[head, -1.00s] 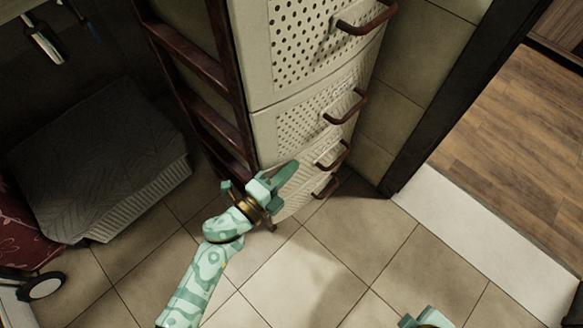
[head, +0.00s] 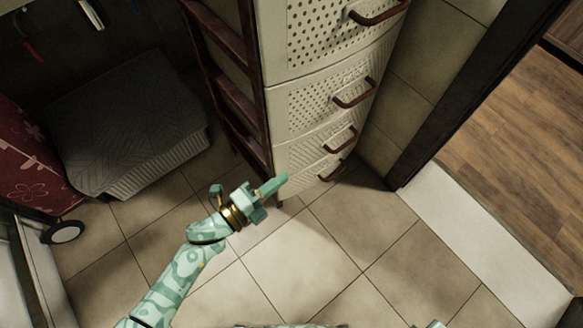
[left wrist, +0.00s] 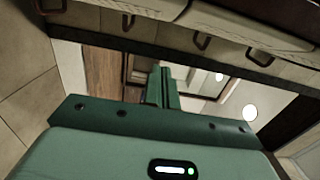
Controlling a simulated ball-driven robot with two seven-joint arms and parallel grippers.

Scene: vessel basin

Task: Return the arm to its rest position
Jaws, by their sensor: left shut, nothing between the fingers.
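My left arm comes in from the lower left of the head view. Its green gripper (head: 272,187) is shut and empty, in front of the lower drawers of the cream drawer unit (head: 315,95), apart from them as far as I can tell. In the left wrist view the two fingers (left wrist: 162,85) lie together with nothing between them. Of my right arm only a small green piece shows at the bottom edge of the head view. Its fingers cannot be made out.
The drawer unit has several brown handles (head: 355,93), and its drawers look closed. A brown ladder-like frame (head: 238,100) stands at its left. A grey padded item (head: 135,125) and a red wheeled bag (head: 30,165) are further left. Tiled floor (head: 310,250) is clear in front. A doorway opens at right.

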